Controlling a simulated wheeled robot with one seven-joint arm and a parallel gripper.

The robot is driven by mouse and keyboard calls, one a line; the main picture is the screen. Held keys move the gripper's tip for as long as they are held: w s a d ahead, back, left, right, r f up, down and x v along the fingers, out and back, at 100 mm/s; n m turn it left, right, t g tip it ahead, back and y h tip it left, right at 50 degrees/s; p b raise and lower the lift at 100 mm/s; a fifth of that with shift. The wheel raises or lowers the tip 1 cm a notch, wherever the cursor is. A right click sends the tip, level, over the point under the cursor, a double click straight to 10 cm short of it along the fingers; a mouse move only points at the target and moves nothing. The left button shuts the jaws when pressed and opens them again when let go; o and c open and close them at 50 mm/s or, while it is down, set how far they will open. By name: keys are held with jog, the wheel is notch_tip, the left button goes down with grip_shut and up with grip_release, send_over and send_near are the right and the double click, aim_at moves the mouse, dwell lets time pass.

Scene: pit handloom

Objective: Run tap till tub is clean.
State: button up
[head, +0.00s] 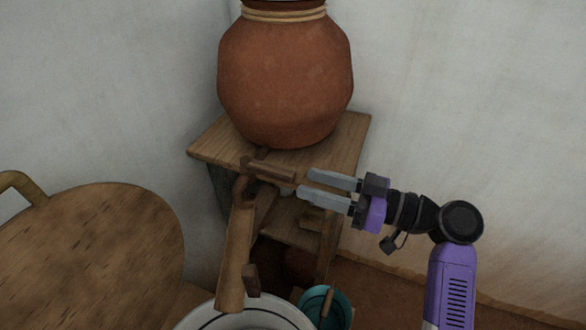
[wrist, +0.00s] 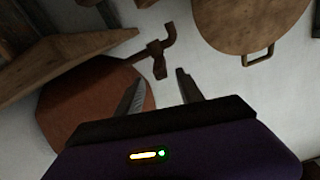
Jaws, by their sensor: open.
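A brown tap sticks out from the low front of a round clay pot (head: 285,75). Its bar-like handle (head: 270,169) lies just left of my fingertips in the head view. In the wrist view the tap's handle (wrist: 159,68) points toward the space between my fingers, with the curved spout (wrist: 170,34) beyond. My gripper (head: 306,182) is open and empty, apart from the handle as far as I can tell; its fingers also show in the wrist view (wrist: 160,84). The white tub (head: 292,308) is at the bottom edge, mostly cut off; its inside is barely seen.
The pot stands on a wooden stand (head: 345,130). A long wooden piece (head: 236,255) slopes down from near the tap over the tub. A teal bowl (head: 340,298) is right of the tub. A round wooden board (head: 90,250) with a handle is at left. Walls close in behind.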

aim_at(282, 175)
jog(key=p+x, duration=0.1)
jog(key=x, duration=0.6)
jog(key=shift+a+f, duration=0.1)
jog(key=shift+a, duration=0.05)
grip_shut()
dwell(1.2)
